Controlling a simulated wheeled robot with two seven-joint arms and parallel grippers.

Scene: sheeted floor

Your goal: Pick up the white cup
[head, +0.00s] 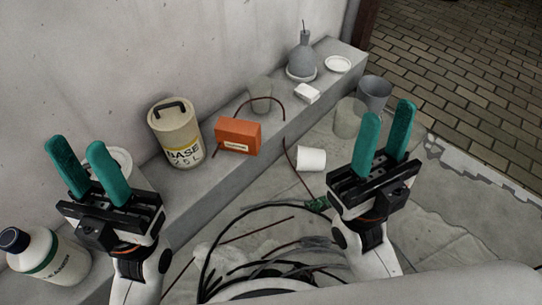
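The white cup (312,159) lies on its side on the sheeted floor, just below the grey ledge and right of the orange box. My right gripper (386,132) is to the right of the cup and apart from it. Its two green fingers are spread with nothing between them. My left gripper (82,160) is far to the left of the cup, in front of the ledge. Its green fingers are also spread and empty.
On the ledge (218,190) stand a BASE tub (172,130), an orange box (238,135), a white block (307,94), a grey bottle (301,58) and a white dish (338,64). A grey cup (374,92) stands beyond my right gripper. Dark cables (215,250) lie in front. A bottle (45,256) is lower left.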

